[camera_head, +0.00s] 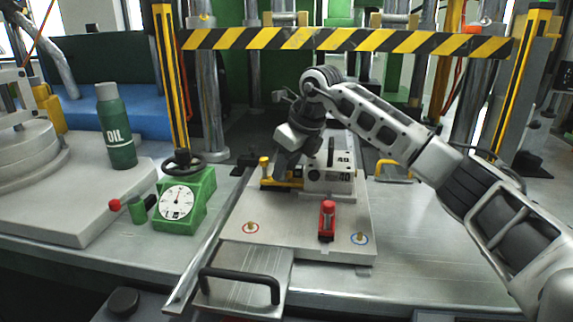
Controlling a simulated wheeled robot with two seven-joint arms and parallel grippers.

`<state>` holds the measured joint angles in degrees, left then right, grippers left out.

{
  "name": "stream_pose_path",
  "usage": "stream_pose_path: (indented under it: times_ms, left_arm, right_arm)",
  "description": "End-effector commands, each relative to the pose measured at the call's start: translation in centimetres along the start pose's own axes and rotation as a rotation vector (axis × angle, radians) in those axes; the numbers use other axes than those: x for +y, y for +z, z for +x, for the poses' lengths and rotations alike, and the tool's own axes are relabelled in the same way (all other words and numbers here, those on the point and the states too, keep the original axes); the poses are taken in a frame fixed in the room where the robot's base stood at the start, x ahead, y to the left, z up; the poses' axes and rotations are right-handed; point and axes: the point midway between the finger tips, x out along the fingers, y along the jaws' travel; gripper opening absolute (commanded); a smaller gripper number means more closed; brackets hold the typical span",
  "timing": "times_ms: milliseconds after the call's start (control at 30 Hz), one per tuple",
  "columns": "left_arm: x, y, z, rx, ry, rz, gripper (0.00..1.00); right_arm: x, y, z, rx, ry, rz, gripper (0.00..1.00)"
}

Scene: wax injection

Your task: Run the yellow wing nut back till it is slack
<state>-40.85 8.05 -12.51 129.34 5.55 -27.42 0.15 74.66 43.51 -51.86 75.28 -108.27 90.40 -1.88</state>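A yellow upright piece (265,165), which looks like the yellow wing nut, stands at the back left of the metal plate (290,222), beside a white block marked 40 (330,180). It is small, and its wings cannot be made out. My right arm comes in from the right and bends down over the plate. My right gripper (283,172) points down just right of the yellow piece, by the block's left side. Its fingertips are dark and partly lost against the parts there. I cannot tell whether they touch the yellow piece or how far apart they are. My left gripper is not in view.
A red clamp-like part (327,221) stands on the plate's front. A black handle (240,281) is at the plate's front edge. A green dial gauge (185,203) and a green oil bottle (116,128) stand left. A striped barrier (340,40) crosses behind.

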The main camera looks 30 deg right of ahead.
Motion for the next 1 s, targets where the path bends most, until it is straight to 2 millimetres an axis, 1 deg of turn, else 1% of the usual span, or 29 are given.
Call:
stream_pose_path:
  times_ms: [33, 133, 367, 567, 767, 1000]
  left_arm:
    - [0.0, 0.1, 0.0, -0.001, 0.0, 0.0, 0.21]
    - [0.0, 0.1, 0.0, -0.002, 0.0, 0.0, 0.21]
    - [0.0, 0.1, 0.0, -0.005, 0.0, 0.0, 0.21]
    - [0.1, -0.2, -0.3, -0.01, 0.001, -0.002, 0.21]
    - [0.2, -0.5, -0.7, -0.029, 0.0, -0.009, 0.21]
    - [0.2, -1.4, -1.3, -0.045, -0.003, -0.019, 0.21]
  right_arm:
    - [0.0, 0.0, 0.0, 0.0, 0.0, 0.0, 0.28]
    - [0.0, 0.0, 0.0, 0.0, 0.0, 0.0, 0.01]
    - [0.0, 0.0, -0.1, 0.0, 0.002, -0.004, 0.0]
    - [0.0, 0.1, -0.3, -0.001, 0.02, -0.045, 0.0]
    - [-0.1, 0.2, -0.4, 0.0, 0.066, -0.154, 0.0]
    - [-0.3, 0.3, -0.5, 0.0, 0.148, -0.351, 0.0]
